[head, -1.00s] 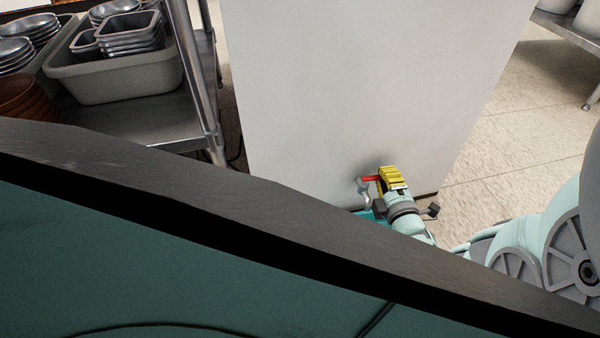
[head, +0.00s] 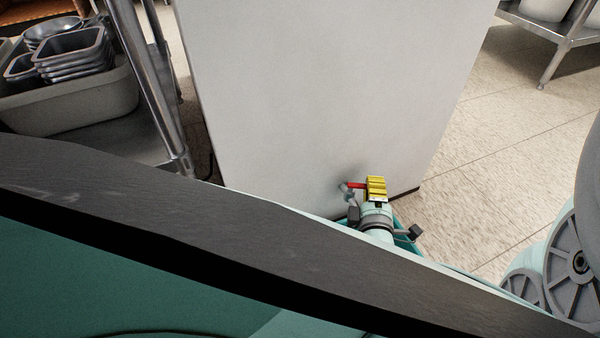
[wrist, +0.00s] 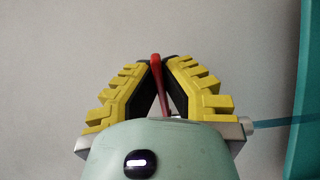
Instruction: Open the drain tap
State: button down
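The drain tap (head: 347,196) sits low on the front of a large white cabinet. It has a metal body and a red lever (head: 356,185). My gripper (head: 366,186), with yellow ribbed fingers, is at the lever. In the wrist view, the red lever (wrist: 157,75) stands between the two fingertips. The fingers lean together and their dark pads close in on both sides of the lever, with no clear gap at the tips. The tap's body is hidden behind my gripper in the wrist view.
The white cabinet (head: 320,90) fills the middle. A steel rack (head: 150,90) at left holds a grey tub (head: 75,105) with stacked metal pans (head: 75,55). Another steel shelf (head: 555,35) stands at upper right. Tiled floor (head: 480,150) is clear right of the cabinet. A teal edge (head: 403,232) shows beneath my gripper.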

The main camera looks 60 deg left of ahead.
jog(key=shift+s+d+f+m+t+h+b, duration=0.15)
jog(key=shift+m+t+h+b, duration=0.1)
jog(key=shift+m+t+h, duration=0.15)
jog(key=shift+s+d+f+m+t+h+b, duration=0.15)
jog(key=shift+m+t+h+b, duration=0.1)
jog(key=shift+m+t+h, duration=0.15)
jog(key=shift+r, duration=0.2)
jog(key=c, duration=1.1)
grip_release()
jog(key=shift+w+a+r, duration=0.1)
jog(key=v, duration=0.7)
jog(key=shift+s, duration=0.4)
jog(key=shift+w, duration=0.1)
